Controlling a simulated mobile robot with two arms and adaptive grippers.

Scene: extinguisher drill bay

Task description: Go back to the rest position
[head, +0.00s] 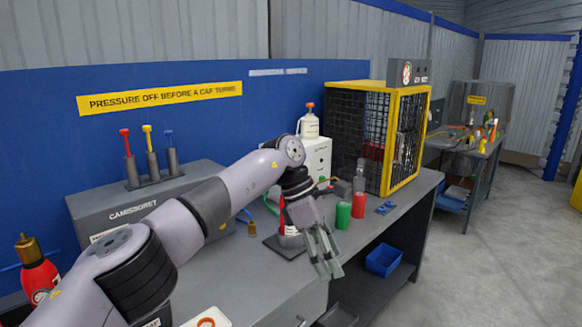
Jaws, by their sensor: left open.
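My left gripper (328,258) hangs over the front edge of the grey workbench (272,288), fingers pointing down. It is open, and I see nothing between its fingers. My left arm reaches in from the lower left across the bench. A red-and-white object (290,230) on a dark base stands just behind the gripper and is partly hidden by it. My right gripper is not in view.
A green can (343,215) and a red can (359,205) stand right of the gripper, before a yellow-framed mesh cage (387,190). A red extinguisher (40,274) is at far left. A blue bin (383,260) sits below. The right floor (480,265) is clear.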

